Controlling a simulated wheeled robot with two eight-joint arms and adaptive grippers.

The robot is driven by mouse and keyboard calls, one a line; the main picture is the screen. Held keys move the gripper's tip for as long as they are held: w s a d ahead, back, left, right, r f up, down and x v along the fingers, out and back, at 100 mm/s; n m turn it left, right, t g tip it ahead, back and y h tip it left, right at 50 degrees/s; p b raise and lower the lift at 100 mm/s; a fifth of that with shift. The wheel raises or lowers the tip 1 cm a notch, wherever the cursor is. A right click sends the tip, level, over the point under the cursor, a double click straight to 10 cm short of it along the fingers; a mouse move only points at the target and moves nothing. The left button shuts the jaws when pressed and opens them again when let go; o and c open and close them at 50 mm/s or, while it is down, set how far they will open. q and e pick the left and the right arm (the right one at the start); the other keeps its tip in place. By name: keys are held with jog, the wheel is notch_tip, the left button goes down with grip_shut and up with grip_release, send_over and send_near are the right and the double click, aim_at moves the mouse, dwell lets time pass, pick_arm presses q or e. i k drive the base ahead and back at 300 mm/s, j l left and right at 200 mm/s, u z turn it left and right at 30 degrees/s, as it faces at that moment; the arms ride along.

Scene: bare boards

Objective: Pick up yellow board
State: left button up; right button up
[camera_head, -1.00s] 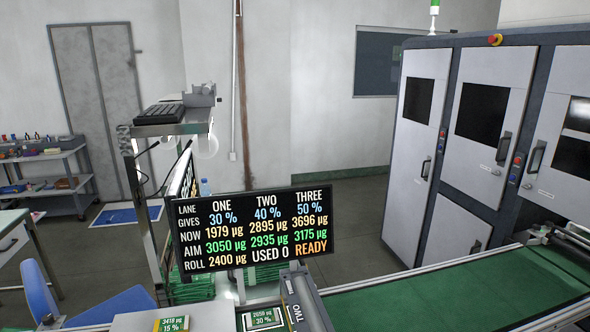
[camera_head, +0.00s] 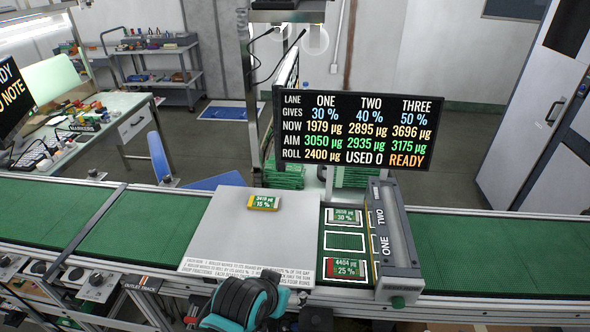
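A small board with yellow edges (camera_head: 263,202) lies on the light grey plate (camera_head: 215,235), left of the framed slots. Its label seems to read 3418 µg and 15 %. A pale-edged board marked 30 % (camera_head: 343,216) lies in the far slot. A red-edged board marked 25 % (camera_head: 345,268) lies in the near slot. The middle slot (camera_head: 343,241) is empty.
A display (camera_head: 355,131) stands behind the slots. A grey frame marked ONE and TWO (camera_head: 397,240) stands right of them. Green conveyor belt (camera_head: 470,250) runs to both sides. Stacked green boards (camera_head: 283,176) lie behind.

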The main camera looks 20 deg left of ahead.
aim_at(256, 202)
jog(key=i+j+u, duration=0.15)
jog(key=j, duration=0.25)
jog(key=i+j+u, duration=0.15)
jog(key=j, duration=0.25)
jog(key=i+j+u, duration=0.15)
jog(key=i+j, duration=0.1)
jog(key=j, duration=0.1)
